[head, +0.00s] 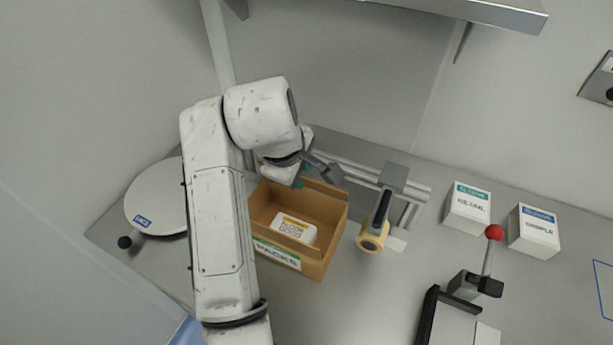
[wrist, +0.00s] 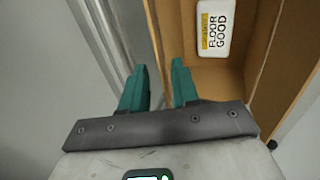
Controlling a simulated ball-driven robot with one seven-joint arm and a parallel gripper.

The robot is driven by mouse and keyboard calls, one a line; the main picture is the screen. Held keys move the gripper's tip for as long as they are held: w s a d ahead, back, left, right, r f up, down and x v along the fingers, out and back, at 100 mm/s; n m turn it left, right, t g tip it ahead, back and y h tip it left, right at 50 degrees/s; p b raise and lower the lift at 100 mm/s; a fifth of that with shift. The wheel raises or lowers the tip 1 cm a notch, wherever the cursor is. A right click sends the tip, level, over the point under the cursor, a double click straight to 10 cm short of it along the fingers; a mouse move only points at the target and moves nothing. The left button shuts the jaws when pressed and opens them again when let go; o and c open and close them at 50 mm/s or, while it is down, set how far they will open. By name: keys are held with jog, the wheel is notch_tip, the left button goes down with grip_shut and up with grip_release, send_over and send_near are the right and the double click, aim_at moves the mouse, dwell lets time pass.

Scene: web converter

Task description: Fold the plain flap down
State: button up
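An open brown cardboard box (head: 333,235) stands on the bench with a label reading PACKS on its near side. A white and yellow pack (head: 296,229) lies inside it; the pack also shows in the wrist view (wrist: 213,30). A plain cardboard edge (wrist: 154,28) at the box's far side runs between my fingers; I cannot tell whether it is flap or wall. My gripper (head: 300,181) is at that far side, partly hidden by my wrist. In the wrist view, my gripper's teal fingers (wrist: 159,64) are apart, the right one over the box's inside.
A tape dispenser (head: 374,236) lies right of the box. Two white cartons (head: 467,209) (head: 533,232) and a red-knobbed lever (head: 493,233) stand further right. A round white plate (head: 157,197) is at the left. A metal rail (head: 405,182) runs behind the box.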

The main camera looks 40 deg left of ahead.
jog(key=shift+p+x, duration=0.3)
jog(key=shift+x, duration=2.35)
jog(key=shift+c, duration=0.3)
grip_shut()
